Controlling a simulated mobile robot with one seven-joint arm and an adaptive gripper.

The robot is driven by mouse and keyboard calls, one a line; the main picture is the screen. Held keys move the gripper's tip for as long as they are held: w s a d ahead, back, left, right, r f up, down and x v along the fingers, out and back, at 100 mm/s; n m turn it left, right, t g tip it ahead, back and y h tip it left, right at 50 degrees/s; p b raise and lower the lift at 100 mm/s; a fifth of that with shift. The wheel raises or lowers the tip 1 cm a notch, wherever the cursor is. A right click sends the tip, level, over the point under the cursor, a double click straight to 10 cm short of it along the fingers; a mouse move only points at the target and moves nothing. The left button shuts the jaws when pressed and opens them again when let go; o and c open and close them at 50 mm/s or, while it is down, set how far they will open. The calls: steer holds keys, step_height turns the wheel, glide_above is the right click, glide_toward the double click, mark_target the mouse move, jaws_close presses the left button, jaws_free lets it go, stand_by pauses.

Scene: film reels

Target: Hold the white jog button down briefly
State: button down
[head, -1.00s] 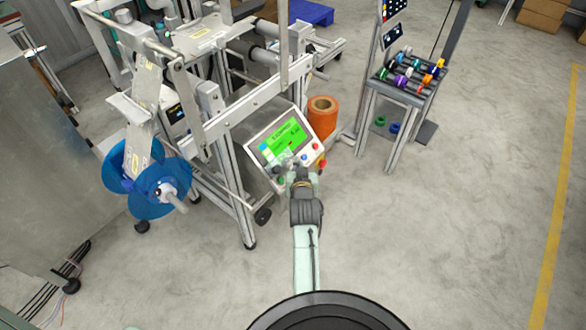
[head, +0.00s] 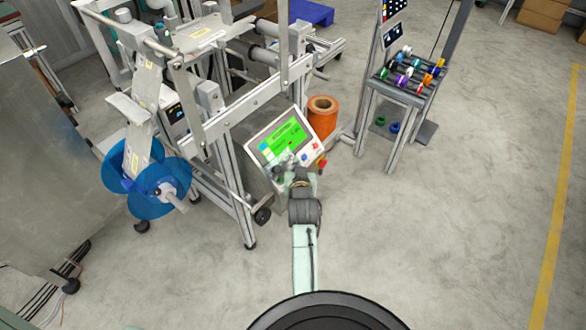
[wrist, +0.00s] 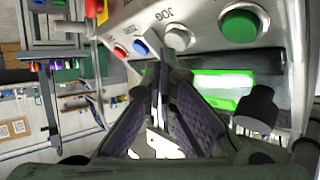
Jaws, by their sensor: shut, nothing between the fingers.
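The white jog button (wrist: 178,38) sits on the grey control panel (wrist: 205,20) under a "JOG" label, upside down in the wrist view. It stands between a small blue button (wrist: 140,46) and a large green button (wrist: 242,24). My gripper (wrist: 164,62) is shut and empty, its fingertips just below the white button in the picture. I cannot tell whether they touch it.
A green-lit screen (head: 285,142) fills much of the panel. A red knob (head: 322,163) sticks out at its right corner. The machine frame (head: 230,180) with a blue reel (head: 150,185) stands left. An orange roll (head: 322,118) stands behind.

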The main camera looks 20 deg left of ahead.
steer(key=shift+w+a+f, duration=0.15)
steer(key=shift+a+f, duration=0.2)
steer(key=shift+f, duration=0.1)
stand_by(1.7)
steer(key=shift+s+d+r+p, duration=0.25)
steer(key=shift+d+r+p, duration=0.3)
steer(key=shift+r, duration=0.1)
steer(key=d+r+p, duration=0.1)
steer(key=s+d+r+p, duration=0.1)
steer(key=d+r+p, duration=0.1)
steer(key=shift+s+d+r+p, duration=0.1)
steer(key=shift+d+r+p, duration=0.1)
steer(key=shift+r+p, duration=0.1)
stand_by(0.4)
stand_by(0.4)
